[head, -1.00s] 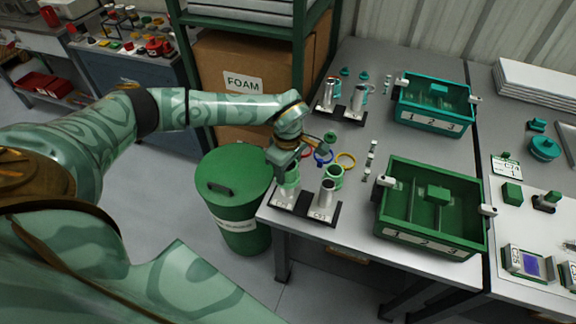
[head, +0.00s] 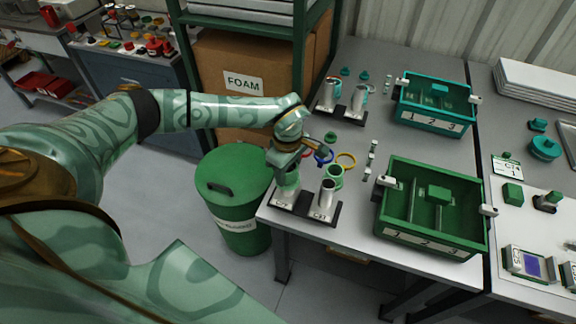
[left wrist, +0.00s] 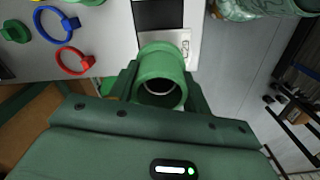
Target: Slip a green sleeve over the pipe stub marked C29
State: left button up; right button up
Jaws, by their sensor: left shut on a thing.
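My left gripper (head: 287,172) is shut on a green sleeve (left wrist: 160,68), held at the left pipe stub (head: 285,198) of the near black stand. In the left wrist view a pale ring shows inside the sleeve; how far the sleeve is around the stub, I cannot tell. The stub's label (left wrist: 186,47) is partly readable, beginning with C2. The right stub (head: 327,192) on the same stand is bare and labelled too. A second green sleeve (head: 335,177) stands on the table behind it. My right gripper is not in view.
A green divided bin (head: 440,247) and a teal bin (head: 433,122) stand to the right. Red, blue and yellow rings (head: 346,160) lie behind the stand. A far stand holds two stubs (head: 358,97). A green drum (head: 233,175) stands left of the table.

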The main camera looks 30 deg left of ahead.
pick_arm(q)
jog(key=shift+f, duration=0.1)
jog(key=o, duration=1.4)
notch_tip(320, 180, up, 11)
jog(key=p, duration=0.9)
dwell(0.4)
